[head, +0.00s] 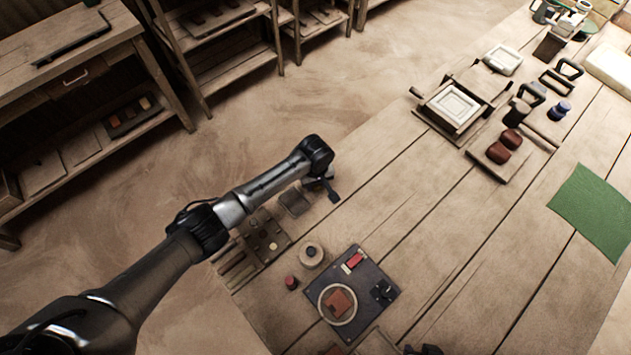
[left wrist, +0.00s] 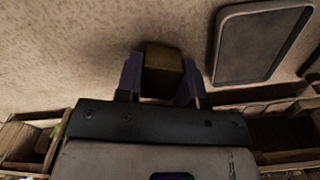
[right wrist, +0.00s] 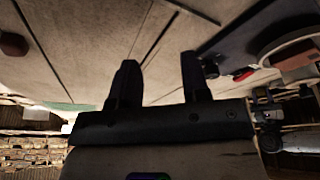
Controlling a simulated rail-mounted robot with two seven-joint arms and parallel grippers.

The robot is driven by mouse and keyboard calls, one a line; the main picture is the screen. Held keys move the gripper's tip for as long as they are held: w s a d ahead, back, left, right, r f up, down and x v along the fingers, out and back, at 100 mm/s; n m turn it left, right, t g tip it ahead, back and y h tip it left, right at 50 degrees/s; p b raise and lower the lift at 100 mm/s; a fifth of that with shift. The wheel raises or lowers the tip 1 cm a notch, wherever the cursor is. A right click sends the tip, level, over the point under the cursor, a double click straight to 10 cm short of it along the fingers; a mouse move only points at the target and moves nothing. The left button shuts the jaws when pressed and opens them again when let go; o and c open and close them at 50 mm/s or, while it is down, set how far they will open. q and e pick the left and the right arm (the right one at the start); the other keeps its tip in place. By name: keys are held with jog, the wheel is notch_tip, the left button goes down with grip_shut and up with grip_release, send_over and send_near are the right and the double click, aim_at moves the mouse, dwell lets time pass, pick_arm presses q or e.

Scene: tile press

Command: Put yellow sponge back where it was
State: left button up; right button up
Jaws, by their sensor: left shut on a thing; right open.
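The yellow sponge (left wrist: 163,72) shows in the left wrist view as a dark yellow-brown block between the two fingers of my left gripper (left wrist: 160,80), which is shut on it. In the head view my left gripper (head: 324,184) is at the table's far left edge, beside a small dark grey tray (head: 295,201). The sponge is hidden by the arm in that view. The grey tray also shows in the left wrist view (left wrist: 258,42), to the right of the sponge and apart from it. My right gripper (right wrist: 158,85) is open and empty in the right wrist view.
Near the left gripper are a tray of small pieces (head: 266,238), a round pale roll (head: 311,254) and a dark board (head: 380,275) with a ring and red tile. A tile press (head: 452,107) and green cloth (head: 594,211) lie farther right. The middle tabletop is clear.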

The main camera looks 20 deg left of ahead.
pick_arm(q)
jog(key=shift+f, duration=0.15)
jog(key=o, duration=0.8)
jog(key=shift+o, duration=0.2)
notch_tip(320, 180, up, 11)
jog(key=p, duration=0.3)
jog(key=shift+f, duration=0.15)
jog(key=shift+r+p, duration=0.4)
jog(key=shift+r, duration=0.45)
